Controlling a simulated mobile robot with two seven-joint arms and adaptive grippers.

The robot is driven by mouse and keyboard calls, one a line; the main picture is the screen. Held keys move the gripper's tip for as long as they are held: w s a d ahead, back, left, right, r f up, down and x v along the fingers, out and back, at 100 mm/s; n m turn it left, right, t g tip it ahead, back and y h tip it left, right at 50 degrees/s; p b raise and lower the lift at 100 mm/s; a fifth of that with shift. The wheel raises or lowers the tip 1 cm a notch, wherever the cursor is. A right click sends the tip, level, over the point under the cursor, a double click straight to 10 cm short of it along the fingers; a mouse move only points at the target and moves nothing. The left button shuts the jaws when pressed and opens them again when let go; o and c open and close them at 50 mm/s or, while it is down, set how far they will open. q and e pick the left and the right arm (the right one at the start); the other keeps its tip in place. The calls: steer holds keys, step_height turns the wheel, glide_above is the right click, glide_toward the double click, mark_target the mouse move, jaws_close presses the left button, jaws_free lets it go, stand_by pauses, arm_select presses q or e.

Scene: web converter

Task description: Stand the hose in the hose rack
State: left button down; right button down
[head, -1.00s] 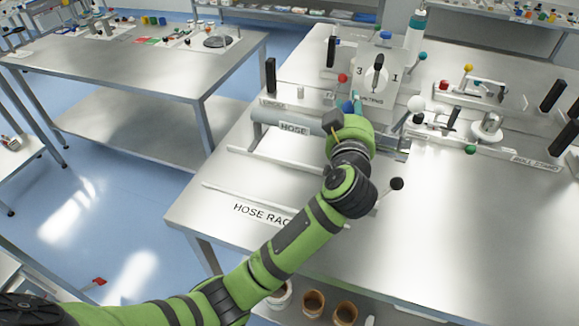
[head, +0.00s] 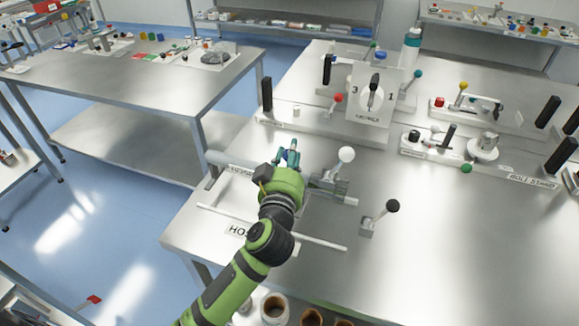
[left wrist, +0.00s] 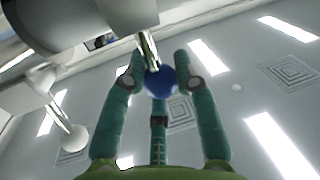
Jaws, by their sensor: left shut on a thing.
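The hose (head: 222,159) is a grey cylinder on the near left of the table in the head view, partly hidden behind my left gripper. The wrist view shows a grey cylinder (left wrist: 85,22) above, with a metal rod and a blue ball (left wrist: 160,80) at its end. My left gripper (head: 290,153), shut on the blue ball, shows its teal fingers around it in the wrist view (left wrist: 160,88). A white-ball lever (head: 346,154) stands at the hose's right end. The hose rack's white rail (head: 325,244) and partly covered label (head: 236,231) lie in front. Whether hose and rack touch is hidden.
A black-ball lever (head: 392,206) stands right of the rack. Several cups (head: 275,308) are below the front edge. The table's right front (head: 470,250) is clear.

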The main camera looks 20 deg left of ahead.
arm_select(q)
step_height(320, 180, down, 3)
steer(key=shift+f+b, duration=0.2)
steer(key=shift+b, duration=0.3)
steer(key=shift+f, duration=0.15)
arm_select(e)
steer(key=shift+s+f, duration=0.3)
steer(key=shift+f, duration=0.2)
steer(key=shift+s+a, duration=0.1)
steer(key=shift+s, duration=0.05)
arm_select(q)
steer(key=c, duration=1)
jaws_free()
steer(key=shift+f, duration=0.25)
steer(key=shift+o, duration=0.2)
steer(key=shift+r, duration=0.15)
steer(key=s+d+b, duration=0.1)
steer(key=s+d, duration=0.1)
steer(key=s, duration=1)
arm_select(e)
steer(key=shift+f, duration=0.6)
